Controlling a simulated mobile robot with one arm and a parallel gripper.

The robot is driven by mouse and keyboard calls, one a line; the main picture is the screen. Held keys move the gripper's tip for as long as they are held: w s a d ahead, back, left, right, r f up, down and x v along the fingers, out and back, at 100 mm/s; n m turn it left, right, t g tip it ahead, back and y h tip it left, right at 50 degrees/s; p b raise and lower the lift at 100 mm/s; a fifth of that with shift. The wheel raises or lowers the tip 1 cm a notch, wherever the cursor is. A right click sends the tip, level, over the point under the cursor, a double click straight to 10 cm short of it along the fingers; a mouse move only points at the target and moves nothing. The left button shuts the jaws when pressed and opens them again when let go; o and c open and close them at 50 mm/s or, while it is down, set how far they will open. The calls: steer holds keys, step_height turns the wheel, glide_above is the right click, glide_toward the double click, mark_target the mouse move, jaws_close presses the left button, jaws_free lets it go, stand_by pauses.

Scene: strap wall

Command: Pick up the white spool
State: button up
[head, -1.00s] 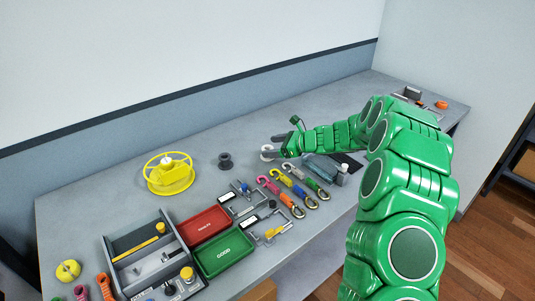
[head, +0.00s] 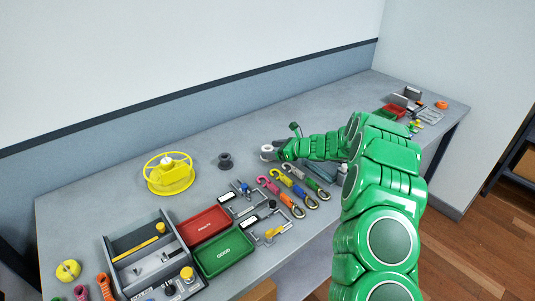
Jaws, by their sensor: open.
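The white spool (head: 266,151) stands on the grey bench, in the middle of the head view, right of a dark spool. Only its left part shows clearly; my gripper partly covers the rest. My gripper (head: 275,150) is open at the spool, with its fingers at the spool's right side. I cannot tell whether the fingers touch it or reach around it.
A dark spool (head: 225,161) and a yellow reel (head: 170,174) stand to the left. Several coloured hooks (head: 290,185) lie in front. A red tray (head: 204,225), a green tray (head: 223,250) and a grey box (head: 113,249) are nearer. Bench between the spools is clear.

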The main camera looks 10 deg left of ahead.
mark_target(265, 147)
steer(key=shift+x, duration=2.25)
steer(key=shift+s, duration=0.1)
steer(key=c, duration=1)
steer(key=shift+r, duration=0.6)
step_height(265, 147, up, 2)
steer(key=shift+s+r, duration=0.1)
steer(key=shift+r, duration=0.1)
steer(key=shift+s+d+r, duration=0.7)
steer(key=shift+s+r, duration=0.85)
steer(key=shift+s, duration=0.65)
steer(key=shift+s+d+r, duration=0.7)
steer(key=shift+s+r, duration=0.9)
steer(key=shift+s, duration=0.55)
steer(key=shift+s+d+r, duration=0.7)
steer(key=shift+s+r, duration=0.85)
steer(key=shift+s, duration=0.65)
